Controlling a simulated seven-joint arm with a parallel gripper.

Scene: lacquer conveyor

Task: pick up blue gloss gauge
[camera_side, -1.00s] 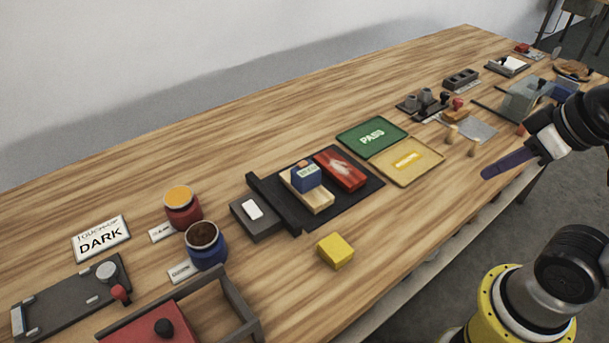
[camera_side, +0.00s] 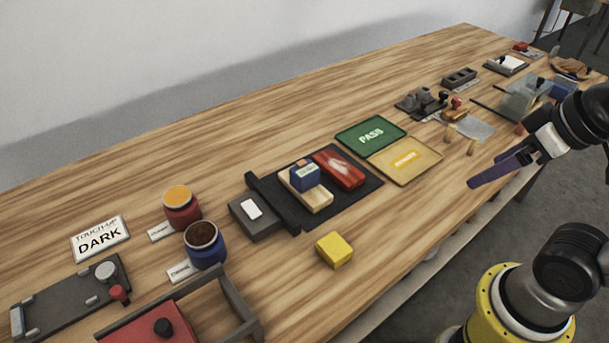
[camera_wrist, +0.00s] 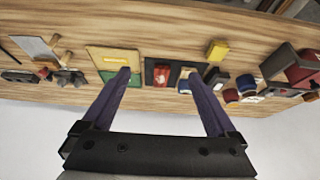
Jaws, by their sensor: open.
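The blue gloss gauge (camera_side: 304,176) is a small blue block with a pale label and an orange mark on top. It sits on a light wooden tray (camera_side: 318,201) on the dark mat (camera_side: 353,203) near the middle of the table. In the wrist view the blue gauge (camera_wrist: 184,87) shows small, just left of the right finger. My gripper (camera_side: 474,184) is at the right, over the table's front edge, well away from the gauge. Its purple fingers (camera_wrist: 165,82) are spread apart with nothing held between them.
A red glossy panel (camera_side: 339,170) lies beside the gauge on the mat. A yellow block (camera_side: 334,250) stands in front. Green PASS (camera_side: 358,138) and yellow (camera_side: 419,174) trays lie right. Red (camera_side: 182,214) and blue (camera_side: 206,254) jars stand left.

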